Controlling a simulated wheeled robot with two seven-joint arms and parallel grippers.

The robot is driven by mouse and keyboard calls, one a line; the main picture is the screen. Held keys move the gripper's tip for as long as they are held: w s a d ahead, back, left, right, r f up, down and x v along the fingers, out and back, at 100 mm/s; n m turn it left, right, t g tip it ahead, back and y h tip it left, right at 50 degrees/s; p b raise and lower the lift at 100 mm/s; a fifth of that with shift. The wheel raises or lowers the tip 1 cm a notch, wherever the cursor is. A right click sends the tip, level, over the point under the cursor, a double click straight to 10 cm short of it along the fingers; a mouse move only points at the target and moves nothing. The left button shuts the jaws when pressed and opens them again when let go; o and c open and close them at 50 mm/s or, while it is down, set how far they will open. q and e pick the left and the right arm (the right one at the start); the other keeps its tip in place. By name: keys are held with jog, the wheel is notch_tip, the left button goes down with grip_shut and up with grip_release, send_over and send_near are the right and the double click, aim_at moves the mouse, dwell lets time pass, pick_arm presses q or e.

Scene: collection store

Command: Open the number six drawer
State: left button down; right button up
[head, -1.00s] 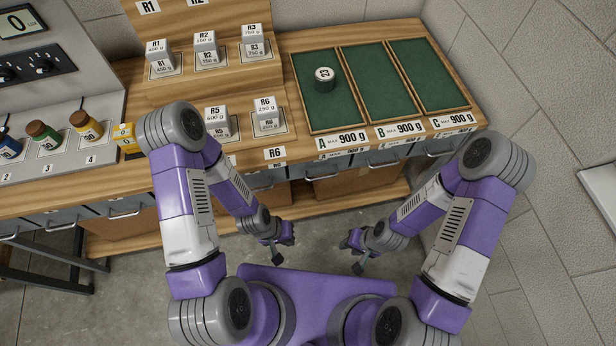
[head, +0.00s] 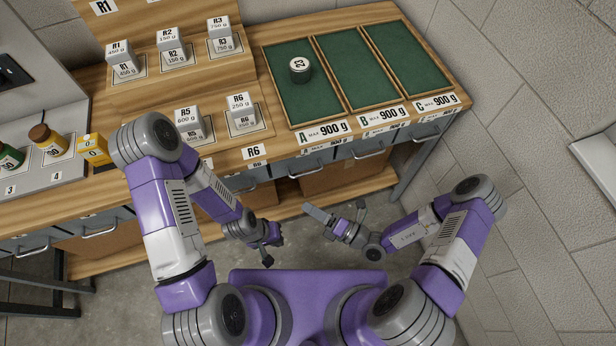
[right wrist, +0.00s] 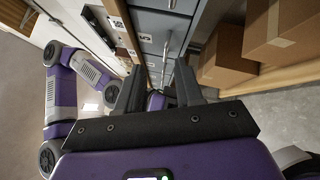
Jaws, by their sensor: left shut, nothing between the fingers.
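Grey drawers with bar handles line the bench front. The drawer (head: 228,184) below the R6 label (head: 255,152) is closed, with its handle (head: 245,189) near my left arm; I cannot read a plain number six on it. My left gripper (head: 272,252) is shut and empty, low in front of the bench. My right gripper (head: 340,210) is open and empty, in front of the bench and below the handles under trays A and B. In the right wrist view, its two fingers (right wrist: 158,92) are apart, with drawer fronts (right wrist: 160,35) beyond them.
Green trays (head: 388,75) and a dark weight marked 23 (head: 300,70) are on the bench. Blocks R5 (head: 187,122) and R6 (head: 240,112) stand nearby. Cardboard boxes (right wrist: 230,55) sit on the lower shelf. A tiled wall closes the right side; floor before the bench is clear.

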jog(key=w+d+m+t+h, duration=0.4)
jog(key=w+m+t, duration=0.1)
jog(key=m, duration=0.2)
jog(key=f+b+x, duration=0.1)
jog(key=x, duration=0.5)
jog(key=shift+w+a+r, duration=0.3)
jog(key=shift+w+a, duration=0.05)
grip_shut()
dwell(0.7)
